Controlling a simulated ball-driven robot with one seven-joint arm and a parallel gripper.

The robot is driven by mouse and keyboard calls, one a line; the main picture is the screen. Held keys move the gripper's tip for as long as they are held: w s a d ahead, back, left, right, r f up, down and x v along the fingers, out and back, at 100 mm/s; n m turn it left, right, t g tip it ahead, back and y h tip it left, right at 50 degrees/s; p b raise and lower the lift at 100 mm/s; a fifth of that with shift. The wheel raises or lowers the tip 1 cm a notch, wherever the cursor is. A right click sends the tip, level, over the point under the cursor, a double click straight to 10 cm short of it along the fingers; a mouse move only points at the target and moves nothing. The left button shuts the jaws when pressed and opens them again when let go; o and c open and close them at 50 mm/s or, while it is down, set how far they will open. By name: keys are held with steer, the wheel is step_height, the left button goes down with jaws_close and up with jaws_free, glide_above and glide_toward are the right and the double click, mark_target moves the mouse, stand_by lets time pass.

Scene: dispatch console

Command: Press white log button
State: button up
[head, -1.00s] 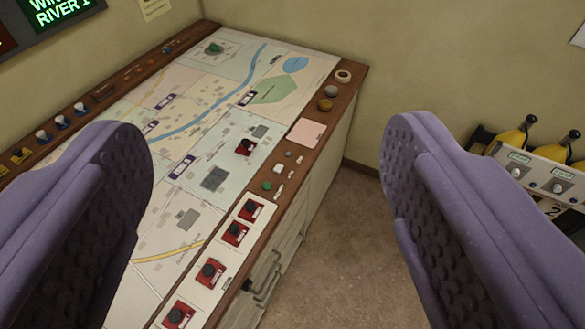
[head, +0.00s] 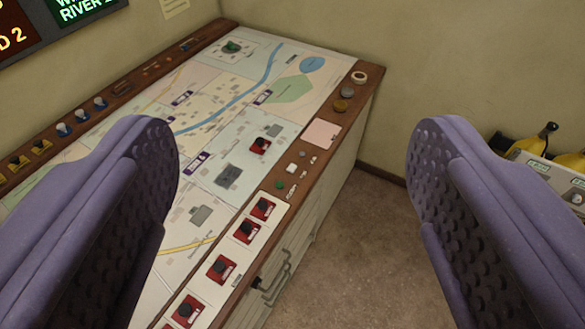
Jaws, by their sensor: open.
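A small white button (head: 292,168) sits on the brown wooden right-hand rim of the map console (head: 335,110). A green button (head: 280,185) is just nearer on the rim, and a small grey button (head: 302,156) is just beyond it. Small labels lie beside these buttons; their text is too small to read. My gripper (head: 293,150) is open and empty. Its two purple padded fingers stand wide apart, one over the map and one over the floor to the right. The white button shows in the gap between them, apart from both fingers.
Red switches (head: 222,268) line a pale strip along the near right edge. A pink pad (head: 322,133) and round knobs (head: 340,105) lie farther along the rim. Carpet floor (head: 350,240) right of the console is clear.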

jaws_close()
stand_by(1.7)
